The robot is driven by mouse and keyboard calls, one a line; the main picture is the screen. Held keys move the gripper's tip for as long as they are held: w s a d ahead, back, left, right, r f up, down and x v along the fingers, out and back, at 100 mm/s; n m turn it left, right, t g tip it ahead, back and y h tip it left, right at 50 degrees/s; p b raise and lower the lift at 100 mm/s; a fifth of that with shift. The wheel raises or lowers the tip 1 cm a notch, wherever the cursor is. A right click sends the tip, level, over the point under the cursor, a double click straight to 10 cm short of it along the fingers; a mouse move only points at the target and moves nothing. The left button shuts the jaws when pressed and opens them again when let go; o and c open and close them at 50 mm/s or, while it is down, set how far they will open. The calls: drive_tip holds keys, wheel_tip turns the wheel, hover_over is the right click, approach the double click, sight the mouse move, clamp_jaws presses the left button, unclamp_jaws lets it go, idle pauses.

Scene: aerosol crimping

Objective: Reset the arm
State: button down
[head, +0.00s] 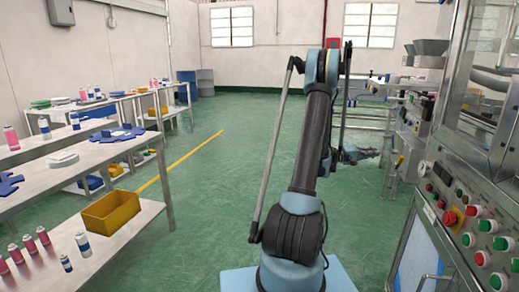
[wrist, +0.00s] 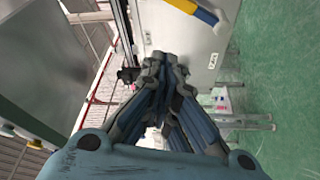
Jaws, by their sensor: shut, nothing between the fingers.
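My gripper (wrist: 163,68) shows in the wrist view, with its fingers together and nothing held between them. In the head view my arm stands raised in the middle of the picture, over the green floor.
On the right stands a machine with a control panel (head: 478,228) of coloured buttons, close to my arm. On the left are tables with spray cans and a yellow bin (head: 124,212). The green floor (head: 215,190) between is clear. A grey cabinet surface (wrist: 185,30) shows beyond the fingers.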

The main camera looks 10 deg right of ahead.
drive_tip(key=s+a+r+n+t+y, duration=0.15)
drive_tip(key=s+a+y, duration=0.25)
drive_tip(key=a, duration=0.8)
drive_tip(key=s+a+r+m+t+y, duration=0.1)
drive_tip(key=s+a+r+t+y, duration=0.2)
drive_tip(key=a, duration=0.9)
drive_tip(key=s+a+f+n+y, duration=0.1)
drive_tip(key=s+a+f+y, duration=0.2)
drive_tip(key=s+a, duration=0.4)
drive_tip(key=s+a+f+n+y, duration=0.1)
drive_tip(key=s+a+f+y, duration=0.2)
drive_tip(key=s+a, duration=0.4)
drive_tip(key=s+a+f+n+y, duration=0.2)
drive_tip(key=s+a+f+y, duration=0.2)
drive_tip(key=a, duration=1.2)
drive_tip(key=s+y, duration=0.1)
drive_tip(key=s, duration=0.2)
drive_tip(key=shift+s+y, duration=0.15)
drive_tip(key=shift+y, duration=0.15)
